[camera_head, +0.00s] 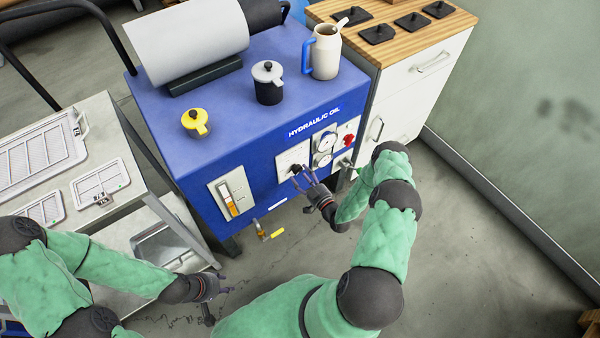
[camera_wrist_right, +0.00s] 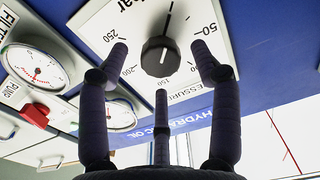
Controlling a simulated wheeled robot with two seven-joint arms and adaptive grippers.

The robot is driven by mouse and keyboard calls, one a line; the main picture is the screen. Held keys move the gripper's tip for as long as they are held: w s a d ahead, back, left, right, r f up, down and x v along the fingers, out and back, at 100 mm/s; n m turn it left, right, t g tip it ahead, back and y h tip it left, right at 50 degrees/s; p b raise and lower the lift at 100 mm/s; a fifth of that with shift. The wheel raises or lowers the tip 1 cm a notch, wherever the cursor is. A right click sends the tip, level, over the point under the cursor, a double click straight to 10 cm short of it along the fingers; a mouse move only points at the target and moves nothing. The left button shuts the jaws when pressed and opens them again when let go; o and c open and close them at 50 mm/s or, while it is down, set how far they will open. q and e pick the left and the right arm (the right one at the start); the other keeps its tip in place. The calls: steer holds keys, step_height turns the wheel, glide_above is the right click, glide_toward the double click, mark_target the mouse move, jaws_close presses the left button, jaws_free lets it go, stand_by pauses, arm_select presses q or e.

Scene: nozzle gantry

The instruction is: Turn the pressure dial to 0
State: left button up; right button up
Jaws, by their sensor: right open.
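The pressure dial is a black round knob (camera_wrist_right: 160,57) on a white scale plate (camera_wrist_right: 195,25) marked 50, 150, 200 and 250. Its white mark points toward the top of the right wrist view, on the side away from 150; I cannot read a 0 there. In the head view, the dial's white plate (camera_head: 284,160) sits on the blue unit's front. My right gripper (camera_wrist_right: 162,78) is open, its fingers spread around the knob's sides and in front of it; contact is not clear. It also shows in the head view (camera_head: 308,180). My left gripper (camera_head: 212,287) hangs low, away from the panel.
Beside the dial are pressure gauges (camera_head: 327,143) and a red switch (camera_head: 348,140). A yellow-handled tap (camera_head: 270,235) sticks out below. A metal bench (camera_head: 130,215) stands left, a white cabinet (camera_head: 420,85) right. The floor in front is clear.

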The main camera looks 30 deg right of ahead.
steer(key=s, duration=0.9)
steer(key=shift+s+d, duration=0.4)
